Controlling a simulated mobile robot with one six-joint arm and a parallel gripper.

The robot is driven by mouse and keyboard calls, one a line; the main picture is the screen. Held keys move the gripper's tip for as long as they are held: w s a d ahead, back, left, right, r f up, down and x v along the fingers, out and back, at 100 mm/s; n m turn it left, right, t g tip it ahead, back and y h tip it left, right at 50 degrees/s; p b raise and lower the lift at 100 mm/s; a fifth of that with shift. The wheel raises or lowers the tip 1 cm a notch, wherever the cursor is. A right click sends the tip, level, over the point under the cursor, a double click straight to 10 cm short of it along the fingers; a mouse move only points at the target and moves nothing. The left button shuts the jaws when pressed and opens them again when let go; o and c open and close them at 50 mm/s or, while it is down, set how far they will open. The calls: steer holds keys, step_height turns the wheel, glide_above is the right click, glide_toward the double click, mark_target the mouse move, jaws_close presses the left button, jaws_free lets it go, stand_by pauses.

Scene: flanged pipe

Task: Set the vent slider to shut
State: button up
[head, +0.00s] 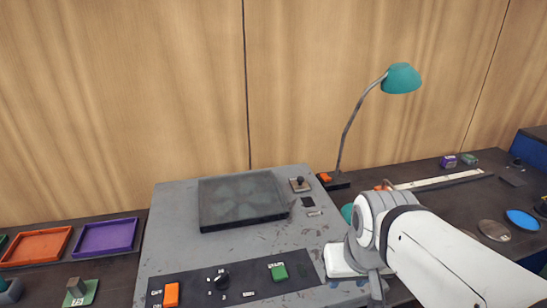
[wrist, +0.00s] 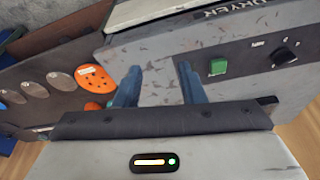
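The front panel holds an orange switch (head: 171,295), a black dial (head: 221,281) and the green button. A teal lamp (head: 402,78) stands behind at right. Orange (head: 36,247) and purple (head: 105,237) trays lie left. Several discs lie right, including a blue one (head: 522,219).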

steer(key=shift+w+a, duration=0.1)
steer(key=shift+o, duration=1)
steer(key=shift+w+a, duration=0.15)
steer(key=shift+w, duration=0.15)
steer(key=shift+o, duration=0.2)
steer(key=w+a+r+m, duration=0.1)
steer(key=w+r, duration=0.3)
steer(key=w, duration=0.6)
steer(key=shift+h+p, duration=0.3)
steer(key=shift+p, duration=0.05)
steer(key=m+h+p, duration=0.2)
steer(key=m, duration=0.4)
glide_toward(300, 178)
steer(key=f, duration=0.1)
steer(key=p+x, duration=0.1)
steer(key=x, duration=0.6)
steer(key=shift+w+d, duration=0.2)
steer(key=shift+t, duration=0.3)
